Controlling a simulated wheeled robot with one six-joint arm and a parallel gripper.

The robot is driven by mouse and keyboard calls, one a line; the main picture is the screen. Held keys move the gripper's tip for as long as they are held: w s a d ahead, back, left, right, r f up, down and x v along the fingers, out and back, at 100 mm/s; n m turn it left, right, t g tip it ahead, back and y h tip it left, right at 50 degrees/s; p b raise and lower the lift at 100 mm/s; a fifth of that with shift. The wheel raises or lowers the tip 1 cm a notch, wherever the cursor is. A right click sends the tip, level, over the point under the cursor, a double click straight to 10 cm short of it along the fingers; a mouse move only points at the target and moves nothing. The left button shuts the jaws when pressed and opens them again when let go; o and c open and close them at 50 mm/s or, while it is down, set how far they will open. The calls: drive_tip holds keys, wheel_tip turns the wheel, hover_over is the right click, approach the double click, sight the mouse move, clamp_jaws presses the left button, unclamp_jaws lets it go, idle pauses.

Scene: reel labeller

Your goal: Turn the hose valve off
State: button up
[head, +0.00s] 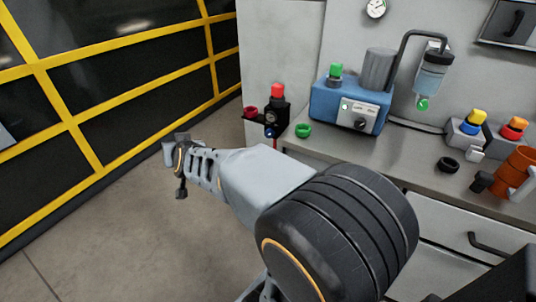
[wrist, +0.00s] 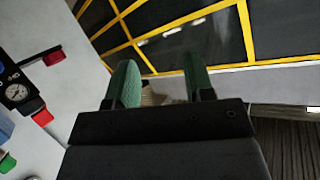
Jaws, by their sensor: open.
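A black regulator unit (head: 271,117) with a red cap (head: 277,91) and a round gauge stands at the counter's left end. A dark red knob or handle (head: 250,112) sticks out at its left. In the wrist view the gauge (wrist: 15,93), a red handle (wrist: 54,58) and a red cap (wrist: 42,118) show at the left edge. I cannot tell for certain which part is the hose valve. My gripper (head: 176,165) is left of and nearer than this unit, over the floor. Its green-padded fingers (wrist: 158,80) are apart, with nothing between them.
Several coloured buttons and an orange cup (head: 517,170) are at the right. A yellow-framed dark barrier (head: 110,90) stands at the left, with clear floor before it.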

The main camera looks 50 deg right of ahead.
drive_tip(key=w+d+f+m+h+b, duration=0.1)
drive_tip(key=d+f+m+h+b, duration=0.5)
drive_tip(key=d, duration=0.4)
drive_tip(key=m+g+h+b, duration=0.5)
drive_tip(key=m+g+h, duration=0.1)
drive_tip(key=g+h, duration=0.3)
approach(268, 135)
drive_tip(key=b+x, duration=0.3)
drive_tip(key=x, duration=0.4)
drive_tip(key=shift+d, duration=0.4)
drive_tip(key=shift+x, duration=1)
drive_tip(key=c, duration=0.6)
drive_tip(key=shift+c, duration=0.2)
drive_tip(key=shift+r, duration=0.1)
